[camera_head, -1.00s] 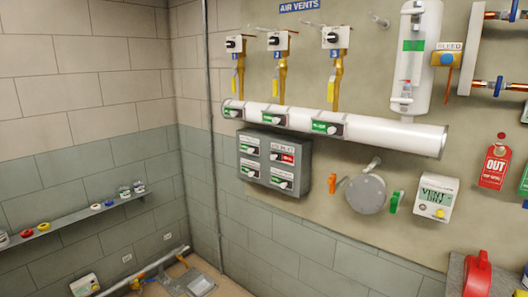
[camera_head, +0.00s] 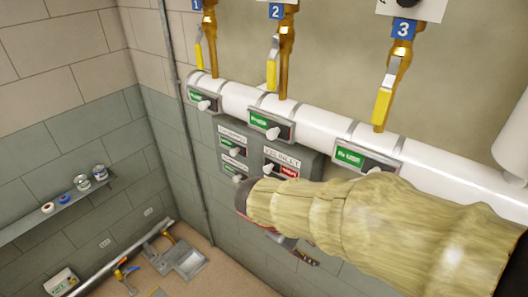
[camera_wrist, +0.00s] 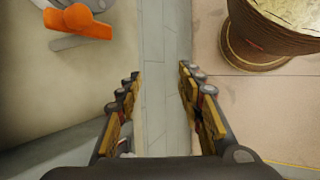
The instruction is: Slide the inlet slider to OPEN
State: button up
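The inlet slider (camera_head: 270,168) is a small pale knob on a track under an INLET label, with a red label showing to its right. It sits at the upper right of the grey panel (camera_head: 309,161). My arm, in a tan cover, crosses in front of the panel's lower right part and hides it. My gripper (camera_head: 290,246) shows only partly, dark, below the arm and lower than the slider. In the wrist view my gripper (camera_wrist: 159,72) is open, with nothing between its fingers. The slider does not show in that view.
A white pipe (camera_head: 233,98) with several green-labelled sliders runs above the panel. Yellow-handled valves (camera_head: 383,105) rise from it. A shelf (camera_head: 50,213) with small jars is at left. An orange handle (camera_wrist: 80,22) shows in the wrist view. The floor at lower left has pipes and fittings.

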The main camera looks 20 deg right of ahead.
jog(key=w+r+n+h+p, duration=0.4)
jog(key=w+r+p, duration=0.1)
jog(key=w+p, duration=0.15)
jog(key=n+t+h+p, duration=0.4)
jog(key=n+t+p, duration=0.7)
jog(key=n+p, duration=0.25)
send_near(266, 171)
jog(key=x, duration=0.3)
jog(key=shift+m, duration=0.45)
jog(key=p+x, duration=0.2)
jog(key=x, duration=0.4)
jog(key=shift+w+d, duration=0.1)
jog(key=shift+w, duration=0.1)
jog(key=shift+c, duration=1.3)
grip_shut()
